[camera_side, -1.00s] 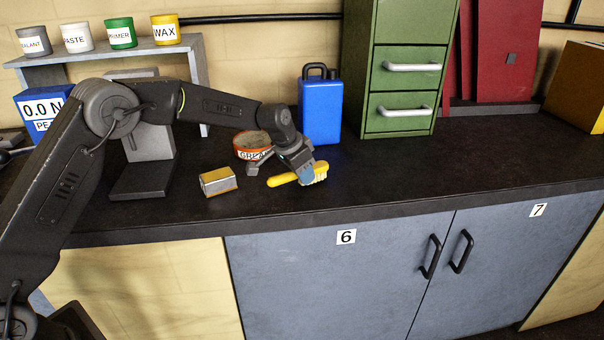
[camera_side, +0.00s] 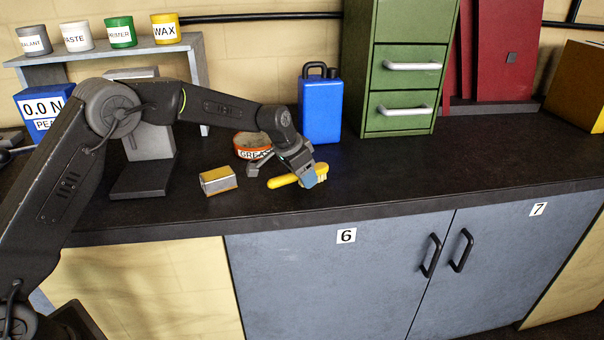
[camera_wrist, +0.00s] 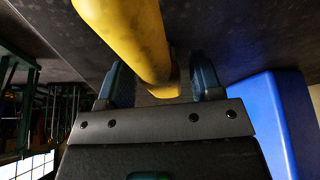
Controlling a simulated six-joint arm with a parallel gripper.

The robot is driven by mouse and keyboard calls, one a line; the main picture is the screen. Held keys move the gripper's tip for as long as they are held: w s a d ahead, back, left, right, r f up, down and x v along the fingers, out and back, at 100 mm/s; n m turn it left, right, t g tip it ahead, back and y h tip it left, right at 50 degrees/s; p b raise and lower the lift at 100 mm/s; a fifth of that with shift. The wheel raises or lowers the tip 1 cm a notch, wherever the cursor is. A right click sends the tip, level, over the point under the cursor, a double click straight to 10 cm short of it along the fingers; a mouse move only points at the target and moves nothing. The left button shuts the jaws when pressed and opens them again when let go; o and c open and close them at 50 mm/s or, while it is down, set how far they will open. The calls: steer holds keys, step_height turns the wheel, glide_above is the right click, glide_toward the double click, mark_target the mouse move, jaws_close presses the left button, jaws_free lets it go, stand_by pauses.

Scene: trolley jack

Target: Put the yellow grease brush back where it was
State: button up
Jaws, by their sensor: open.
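The yellow grease brush (camera_side: 285,181) lies on the dark bench top near its front edge, handle to the left and pale bristles to the right. My gripper (camera_side: 302,180) is low over the bench at the brush, with its jaws open. In the wrist view the brush handle (camera_wrist: 130,35) runs between the two fingers of my gripper (camera_wrist: 165,82), with a gap on at least the right side. The orange-red grease tin (camera_side: 246,146) stands just behind the brush, partly hidden by my gripper.
A yellow and silver block (camera_side: 218,180) sits left of the brush. A blue can (camera_side: 320,108) stands behind, also in the wrist view (camera_wrist: 270,120). A green drawer cabinet (camera_side: 384,100) stands at the back. The bench top to the right (camera_side: 480,155) is clear.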

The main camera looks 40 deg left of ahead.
steer(key=v, duration=1.1)
steer(key=shift+r, duration=0.2)
steer(key=s+r+n, duration=0.1)
steer(key=s+r, duration=0.3)
steer(key=s, duration=0.4)
steer(key=s+r+n, duration=0.1)
steer(key=s+r, duration=0.3)
steer(key=s, duration=0.4)
steer(key=s+f+n+y, duration=0.1)
steer(key=s+f, duration=0.1)
steer(key=s, duration=0.8)
steer(key=s+f+n+t, duration=0.1)
steer(key=s+f, duration=0.2)
steer(key=s, duration=0.7)
steer(key=shift+s+a+n+y, duration=0.2)
steer(key=shift+n+y, duration=0.1)
steer(key=shift+y, duration=0.1)
